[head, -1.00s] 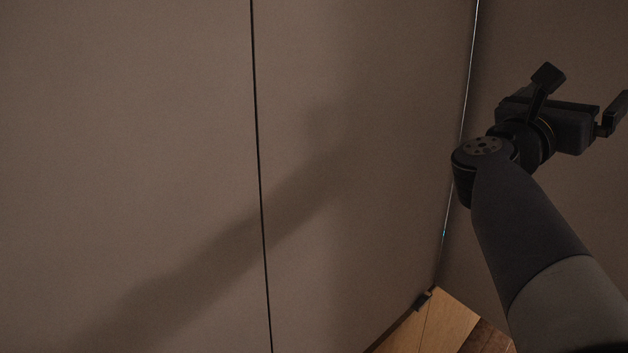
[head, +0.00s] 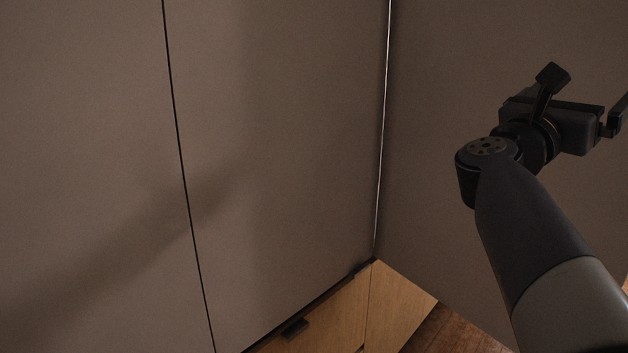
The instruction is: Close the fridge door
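A large plain grey-brown panel (head: 450,150) fills the right side of the head view and stands at an angle to the flat front beside it. It looks like the fridge door standing open, but no handle or inside of a fridge shows. A thin bright gap runs down the corner where it meets the front. My gripper (head: 585,97) is in front of this panel at the upper right. Its two fingers are spread wide with nothing between them. I cannot tell whether it touches the panel.
Flat grey-brown fronts (head: 280,130) fill the left and middle, split by a dark vertical seam. A strip of brown wooden floor (head: 455,332) shows at the bottom right.

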